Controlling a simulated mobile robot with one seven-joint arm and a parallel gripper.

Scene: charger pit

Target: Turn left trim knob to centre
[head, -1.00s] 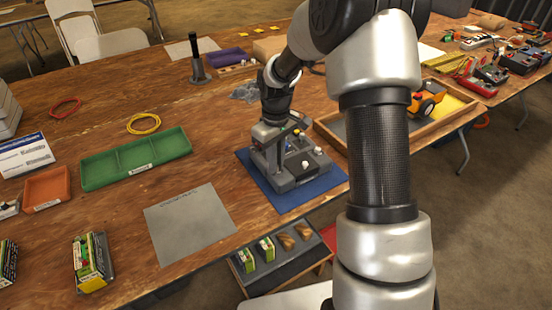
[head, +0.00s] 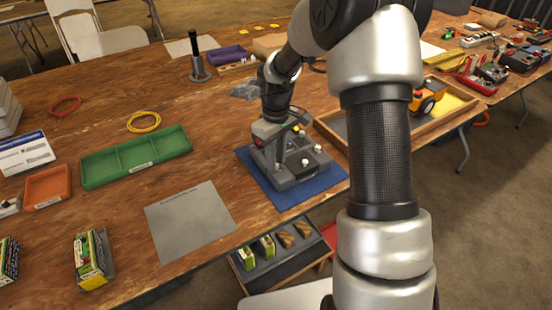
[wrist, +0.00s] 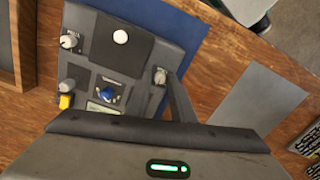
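A grey control box (head: 296,177) sits on a blue mat (head: 325,188) on the wooden table. In the wrist view its knob on the picture's right (wrist: 160,76), at the box's left side in the head view, is grey with a pale pointer mark. My gripper (head: 280,163) reaches down over that side of the box. In the wrist view one dark finger runs right beside this knob. The other finger is not clearly seen, so I cannot tell whether the knob is gripped. Another knob (wrist: 70,41) stands at the box's opposite side.
The box also carries a white-topped stick (wrist: 120,37), a blue control (wrist: 107,95) and a yellow button (wrist: 65,100). A grey sheet (head: 190,222) and a green tray (head: 137,166) lie left of it. A wooden-edged tray (head: 447,128) with a toy truck stands to its right.

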